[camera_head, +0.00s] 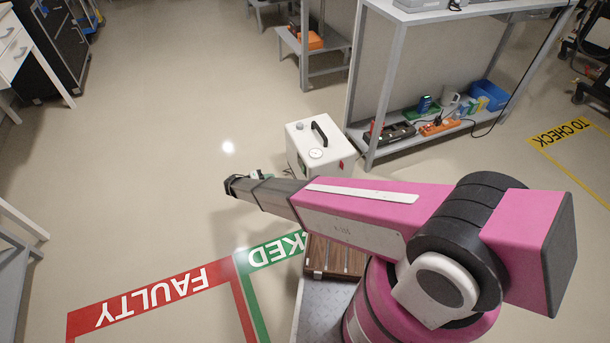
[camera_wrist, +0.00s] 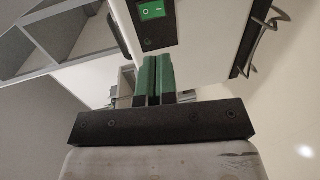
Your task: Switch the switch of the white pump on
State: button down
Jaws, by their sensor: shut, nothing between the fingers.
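The white pump (camera_head: 303,140) is a white box on the floor, left of the shelf unit. It has a black handle and a round gauge on top. In the wrist view its white wall (camera_wrist: 212,25) fills the upper middle. The green switch (camera_wrist: 153,10), with white marks, sits in a black plate at the top edge of that view; which way it is set I cannot tell. My gripper (camera_wrist: 157,65) has its green fingers shut together and empty, below the switch in the picture and apart from it. In the head view my arm partly hides the pump's lower part.
A metal shelf unit (camera_head: 383,95) stands right of the pump, with tools and a blue bin (camera_head: 490,95) on its low shelf. A grey step stand (camera_head: 318,62) is behind. Floor markings read FAULTY (camera_head: 150,298) and TO CHECK (camera_head: 556,130). The floor on the left is clear.

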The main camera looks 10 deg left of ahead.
aim_at(303, 169)
jog(key=shift+s+a+f, duration=0.2)
jog(key=shift+f, duration=0.05)
jog(key=x, duration=1.4)
jog(key=shift+r, duration=0.15)
jog(key=shift+w, duration=0.1)
